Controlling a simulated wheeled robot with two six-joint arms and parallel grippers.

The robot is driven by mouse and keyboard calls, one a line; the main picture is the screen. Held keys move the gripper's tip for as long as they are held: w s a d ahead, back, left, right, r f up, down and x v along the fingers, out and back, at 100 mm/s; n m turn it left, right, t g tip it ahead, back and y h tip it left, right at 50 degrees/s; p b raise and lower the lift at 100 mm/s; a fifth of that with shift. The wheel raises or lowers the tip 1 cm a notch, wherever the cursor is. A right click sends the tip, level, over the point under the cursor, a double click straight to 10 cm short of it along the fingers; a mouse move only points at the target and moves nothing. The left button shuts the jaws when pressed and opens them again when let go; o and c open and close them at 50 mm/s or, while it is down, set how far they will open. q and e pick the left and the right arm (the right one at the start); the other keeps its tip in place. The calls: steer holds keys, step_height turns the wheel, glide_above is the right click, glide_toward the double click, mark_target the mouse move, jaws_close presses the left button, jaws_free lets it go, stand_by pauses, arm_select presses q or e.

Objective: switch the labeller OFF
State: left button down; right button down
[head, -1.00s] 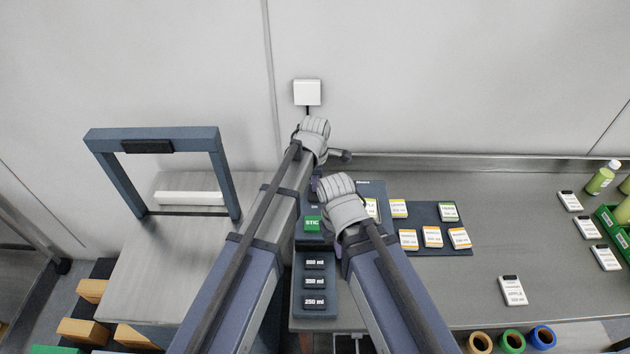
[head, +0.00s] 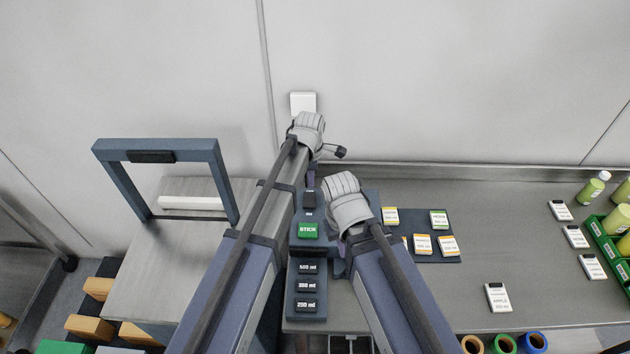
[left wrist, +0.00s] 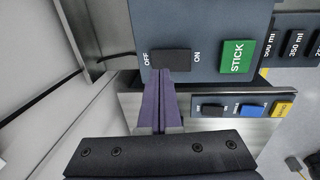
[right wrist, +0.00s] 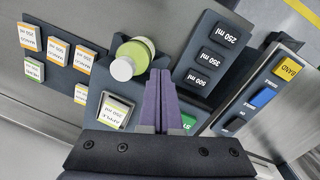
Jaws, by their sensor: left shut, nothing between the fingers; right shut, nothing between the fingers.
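The labeller (left wrist: 203,20) is a blue-grey body with a green STICK button (left wrist: 237,57), also seen in the head view (head: 308,231). Its black switch (left wrist: 172,61) sits between the words OFF, at left, and ON, at right, in the left wrist view. Which way the switch is set I cannot tell. My left gripper (left wrist: 160,74) is shut and empty, its tips at the switch's lower edge near the OFF side; contact is unclear. My right gripper (right wrist: 161,74) is shut and empty over the labeller, beside a green bottle (right wrist: 140,50) with a white cap.
A volume key panel (head: 306,288) stands in front of the labeller. A lower panel (left wrist: 240,107) has black, blue and yellow keys. A board of label cards (head: 425,228) lies to the right. A dark frame (head: 158,150) stands at left.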

arm_select(q)
step_height(320, 180, up, 9)
steer(key=w+p, duration=0.1)
steer(key=p, duration=0.6)
steer(key=shift+a+f, duration=0.2)
steer(key=shift+a, duration=0.05)
steer(key=s+a+m, duration=1.4)
steer(key=s+m, duration=0.4)
steer(key=s, duration=0.1)
steer(key=s+d+f+m+g+y+b, duration=0.1)
steer(key=s+d+f+m+b, duration=0.2)
steer(key=d+f+b, duration=0.8)
step_height(320, 180, down, 3)
steer(key=shift+s+r+m+g+b, duration=0.1)
steer(key=shift+s+m+g+b, duration=0.25)
steer(key=shift+s+b, duration=0.8)
